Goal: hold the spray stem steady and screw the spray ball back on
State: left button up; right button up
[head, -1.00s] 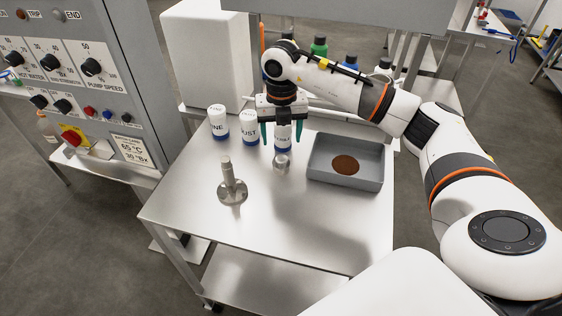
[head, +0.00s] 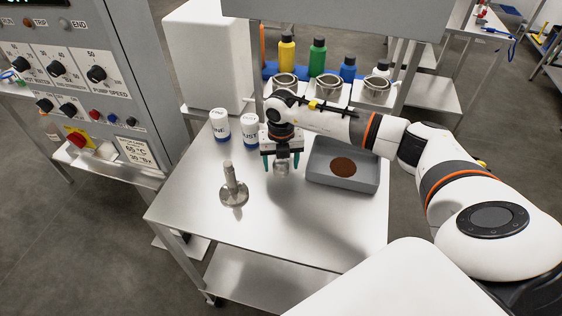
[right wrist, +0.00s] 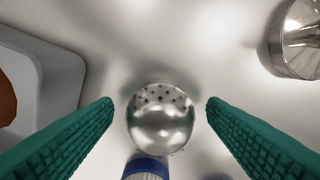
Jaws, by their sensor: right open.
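The spray stem (head: 231,182) stands upright on a round flanged base on the steel table. Part of its base shows at the upper right in the right wrist view (right wrist: 302,40). The spray ball (right wrist: 161,118) is a shiny metal ball with small holes, on the table right of the stem; it also shows in the head view (head: 281,167). My right gripper (head: 281,160) points down over the ball. In the right wrist view its green fingers (right wrist: 160,105) are open, one on each side of the ball, with gaps between. My left gripper is in neither view.
A grey tray (head: 316,178) with a brown round patch stands right of the ball. White jars with blue bases (head: 220,124) stand behind the stem. Several coloured bottles (head: 318,56) and metal pots stand farther back. The front of the table (head: 270,235) is clear.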

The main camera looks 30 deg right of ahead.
aim_at(281, 161)
jog(key=shift+f, duration=0.55)
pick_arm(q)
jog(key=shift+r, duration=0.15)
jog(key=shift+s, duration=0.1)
pick_arm(e)
jog(key=c, duration=1.1)
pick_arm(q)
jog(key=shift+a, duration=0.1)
pick_arm(e)
jog(key=shift+r, duration=0.15)
jog(key=shift+c, duration=0.2)
jog(key=shift+r, duration=0.4)
notch_tip(281, 161, up, 8)
jog(key=b, duration=0.3)
jog(key=shift+r, duration=0.2)
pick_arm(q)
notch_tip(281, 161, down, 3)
pick_arm(e)
jog(key=shift+r, duration=0.3)
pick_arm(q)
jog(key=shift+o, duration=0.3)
